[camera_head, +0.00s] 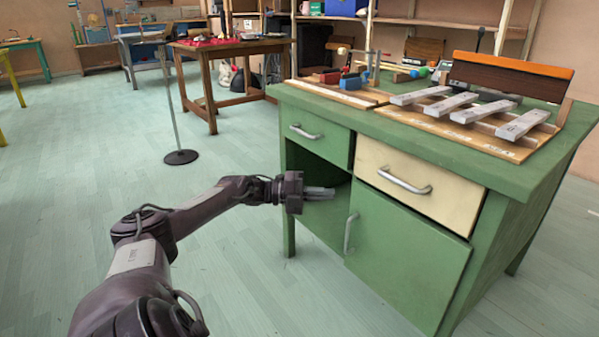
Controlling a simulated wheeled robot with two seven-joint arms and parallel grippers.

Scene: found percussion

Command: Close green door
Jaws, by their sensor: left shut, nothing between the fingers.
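The green desk (530,182) has a green door (408,262) at its lower right, under a cream drawer. A silver vertical handle (350,233) sits near the door's left edge. I cannot tell whether the door is flush with the frame or slightly ajar. My left gripper (325,193) is shut and empty. Its fingers point right, in front of the dark open space under the green drawer, left of the door and slightly above the handle. I see no contact with the door. My right gripper is not in view.
The green drawer (318,138) and cream drawer (420,187) look shut. Grey bars (470,113) on a wooden board and small coloured items lie on the desktop. A stand with a round black base (181,157) and a wooden table (232,50) are behind.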

